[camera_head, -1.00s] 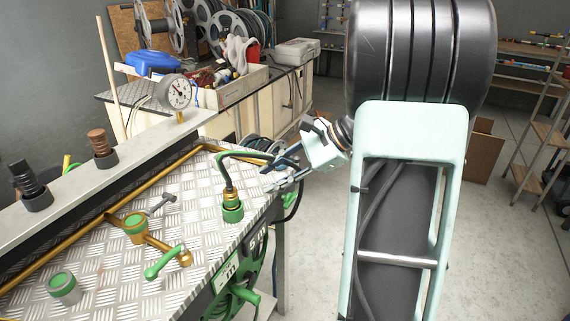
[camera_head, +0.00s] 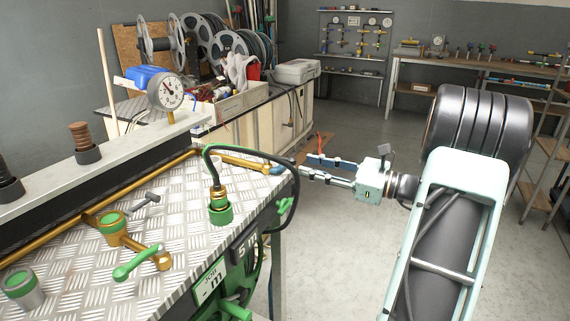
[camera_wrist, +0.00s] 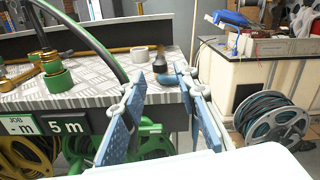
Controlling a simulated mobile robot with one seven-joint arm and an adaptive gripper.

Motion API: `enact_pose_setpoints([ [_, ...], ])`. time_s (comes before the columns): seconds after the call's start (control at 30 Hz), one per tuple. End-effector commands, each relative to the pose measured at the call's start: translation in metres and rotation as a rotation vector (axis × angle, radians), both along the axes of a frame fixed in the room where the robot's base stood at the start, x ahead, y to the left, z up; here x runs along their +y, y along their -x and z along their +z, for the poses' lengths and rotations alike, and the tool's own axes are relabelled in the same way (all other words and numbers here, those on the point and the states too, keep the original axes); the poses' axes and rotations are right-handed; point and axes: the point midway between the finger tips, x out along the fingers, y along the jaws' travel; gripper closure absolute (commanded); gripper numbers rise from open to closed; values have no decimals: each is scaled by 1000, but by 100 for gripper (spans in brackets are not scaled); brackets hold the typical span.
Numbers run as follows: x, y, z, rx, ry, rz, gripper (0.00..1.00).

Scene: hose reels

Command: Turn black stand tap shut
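A dark grey lever tap (camera_head: 146,200) sits beside a brass fitting with a green cap on the metal-plate bench. A tap with a blue handle (camera_head: 277,170) is at the end of the brass pipe near the bench's right edge; in the wrist view its blue handle (camera_wrist: 169,80) lies below a black part (camera_wrist: 159,62). I cannot tell for certain which is the black stand tap. My gripper (camera_head: 307,166) is open and empty, right of the bench edge, pointing left toward the blue handle and apart from it.
A black hose arches from a green-and-brass connector (camera_head: 219,207) over the bench edge, close to my gripper. A green-handled tap (camera_head: 135,264) and a pressure gauge (camera_head: 166,94) stand on the left. Hose reels hang below the bench.

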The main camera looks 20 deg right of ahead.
Motion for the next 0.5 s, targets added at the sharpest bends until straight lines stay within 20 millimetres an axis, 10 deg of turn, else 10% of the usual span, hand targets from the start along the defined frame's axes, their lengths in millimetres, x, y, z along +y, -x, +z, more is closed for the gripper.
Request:
enact_pose_setpoints([
  [0.5, 48, -61, 0, 0, 3, 1, 72],
])
